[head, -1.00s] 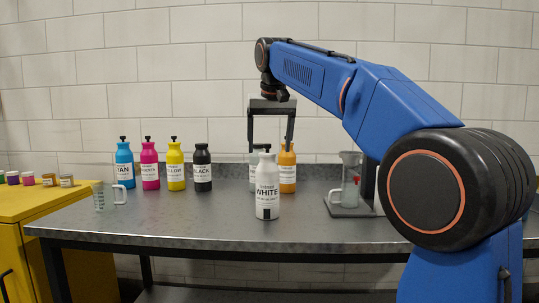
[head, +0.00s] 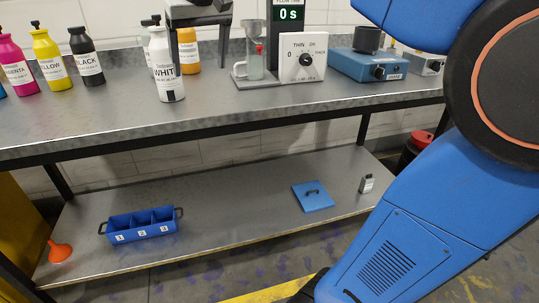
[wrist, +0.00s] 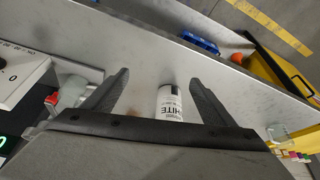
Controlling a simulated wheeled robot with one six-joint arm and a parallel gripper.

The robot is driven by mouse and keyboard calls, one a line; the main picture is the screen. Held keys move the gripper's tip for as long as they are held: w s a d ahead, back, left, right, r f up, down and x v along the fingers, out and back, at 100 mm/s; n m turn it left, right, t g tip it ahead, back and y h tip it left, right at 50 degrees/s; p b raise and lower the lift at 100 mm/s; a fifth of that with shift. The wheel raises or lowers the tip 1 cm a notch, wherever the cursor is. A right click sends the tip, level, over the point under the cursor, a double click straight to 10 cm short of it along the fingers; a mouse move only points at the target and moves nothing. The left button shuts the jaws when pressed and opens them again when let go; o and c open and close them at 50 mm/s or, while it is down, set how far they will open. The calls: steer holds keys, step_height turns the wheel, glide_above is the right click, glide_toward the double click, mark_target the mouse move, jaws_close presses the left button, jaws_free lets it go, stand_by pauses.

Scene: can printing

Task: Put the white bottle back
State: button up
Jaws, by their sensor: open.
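The white bottle (head: 168,70) stands upright near the front part of the grey bench top (head: 120,122), labelled WHITE.
Magenta (head: 16,68), yellow (head: 51,62) and black bottles (head: 84,60) stand left; an orange bottle (head: 188,48) and a pale bottle (head: 147,42) stand behind. A cup stand, timer (head: 289,14) and dial box (head: 303,56) are right. The lower shelf holds a blue tray (head: 118,236).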

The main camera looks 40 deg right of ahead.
steer(key=s+d+f, duration=0.1)
steer(key=s+f, duration=1.1)
steer(key=f, duration=0.2)
steer(key=s+d+f, duration=0.2)
steer(key=s+f, duration=1)
steer(key=f, duration=0.3)
steer(key=shift+s+n, duration=0.2)
steer(key=shift+n, duration=0.1)
steer(key=shift+d, duration=0.1)
